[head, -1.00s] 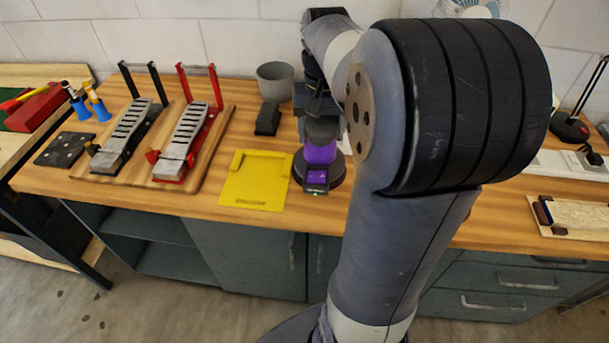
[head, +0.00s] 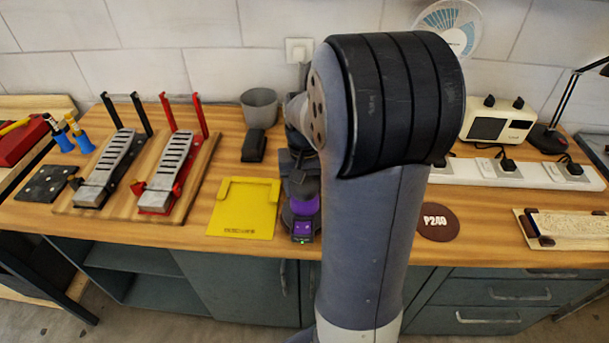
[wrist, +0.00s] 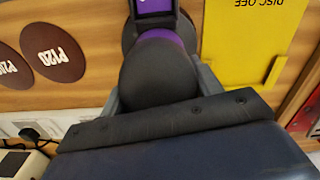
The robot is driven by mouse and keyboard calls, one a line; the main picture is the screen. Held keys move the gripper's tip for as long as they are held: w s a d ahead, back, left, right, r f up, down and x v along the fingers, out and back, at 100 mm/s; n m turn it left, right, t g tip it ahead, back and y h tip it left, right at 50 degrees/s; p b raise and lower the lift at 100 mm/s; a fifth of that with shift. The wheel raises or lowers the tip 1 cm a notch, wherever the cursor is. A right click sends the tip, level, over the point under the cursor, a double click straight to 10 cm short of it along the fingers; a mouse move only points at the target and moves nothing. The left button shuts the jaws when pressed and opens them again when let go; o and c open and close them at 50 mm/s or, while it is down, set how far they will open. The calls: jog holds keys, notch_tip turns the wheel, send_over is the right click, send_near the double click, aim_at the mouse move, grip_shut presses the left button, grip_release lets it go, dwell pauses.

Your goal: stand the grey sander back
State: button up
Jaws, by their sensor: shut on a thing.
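The sander (head: 303,207) has a dark grey rounded top, a purple body and a dark round base. It is upright just right of the yellow plate (head: 243,228), at the front of the bench. My gripper (wrist: 160,88) is shut on the sander's grey top, with a finger on each side in the wrist view. In the head view my arm hides part of the gripper and of the sander's right side. I cannot tell whether the base touches the bench. The yellow plate has a raised rim and the words "DISC OFF", readable in the wrist view (wrist: 250,40).
A dark block (head: 254,146) and a grey pot (head: 260,108) stand behind the plate. Two pedals (head: 110,165) on a board are to the left. A brown P240 disc (head: 438,222) and a white power strip (head: 535,174) lie right of my arm.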

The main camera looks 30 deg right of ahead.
jog(key=shift+s+f+b, duration=0.1)
jog(key=shift+f+b, duration=0.25)
jog(key=shift+f, duration=0.15)
jog(key=shift+s+a+f, duration=0.1)
jog(key=shift+s+f, duration=0.05)
jog(key=shift+f, duration=0.05)
jog(key=o, duration=0.8)
jog(key=shift+f, duration=0.15)
jog(key=o, duration=0.3)
jog(key=shift+w, duration=0.2)
jog(key=shift+o, duration=0.9)
jog(key=shift+s, duration=0.1)
notch_tip(320, 180, up, 14)
jog(key=shift+f, duration=0.2)
